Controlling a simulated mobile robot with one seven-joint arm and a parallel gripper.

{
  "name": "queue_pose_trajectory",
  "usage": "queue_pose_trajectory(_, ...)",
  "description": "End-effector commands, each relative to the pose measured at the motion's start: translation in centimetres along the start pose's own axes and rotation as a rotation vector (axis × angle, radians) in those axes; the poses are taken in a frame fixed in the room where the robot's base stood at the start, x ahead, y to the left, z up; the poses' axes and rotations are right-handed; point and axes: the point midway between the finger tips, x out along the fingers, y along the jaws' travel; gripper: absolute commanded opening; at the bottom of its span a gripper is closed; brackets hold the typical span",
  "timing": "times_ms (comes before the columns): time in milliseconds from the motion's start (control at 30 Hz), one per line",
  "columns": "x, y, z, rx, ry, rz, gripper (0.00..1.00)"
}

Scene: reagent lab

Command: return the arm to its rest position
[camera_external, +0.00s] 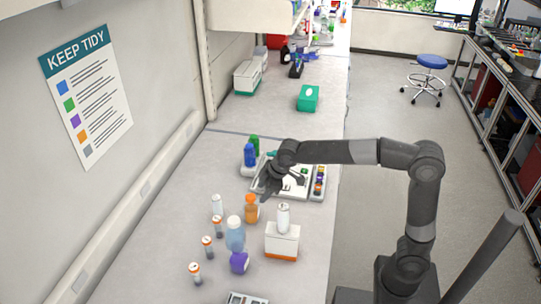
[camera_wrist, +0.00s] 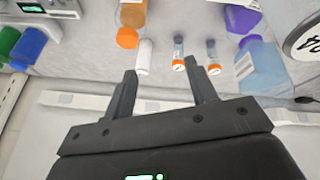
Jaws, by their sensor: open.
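My gripper (camera_external: 268,186) is over the bench in the external view, at the end of my outstretched dark arm (camera_external: 345,152). In the wrist view my gripper (camera_wrist: 166,80) shows two dark fingers spread apart with nothing between them. An orange bottle (camera_external: 251,210) stands just below it in the external view; it also shows in the wrist view (camera_wrist: 132,14). The gripper covers part of a white instrument (camera_external: 292,190) behind it. I cannot tell the exact height of the gripper above the bench.

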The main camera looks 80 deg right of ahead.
Motion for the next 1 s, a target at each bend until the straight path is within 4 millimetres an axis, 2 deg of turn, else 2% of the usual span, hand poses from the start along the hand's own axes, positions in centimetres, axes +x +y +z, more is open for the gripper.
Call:
queue_pose_trajectory(33,-1.5,-0.3,1.4,0.005,0.006,0.016,0.52)
queue_pose_trajectory(200,-4.9,-1.8,5.8,0.041,0.016,0.043,0.52)
queue_pose_trajectory(367,-7.2,-4.1,9.8,0.091,0.028,0.045,0.52)
queue_pose_trajectory(500,-8.8,-6.7,13.8,0.148,0.038,0.034,0.52)
queue_pose_trajectory(800,-10.2,-12.2,22.8,0.278,0.055,0.004,0.52)
queue_pose_trajectory(1000,-9.9,-14.4,26.9,0.339,0.061,-0.010,0.52)
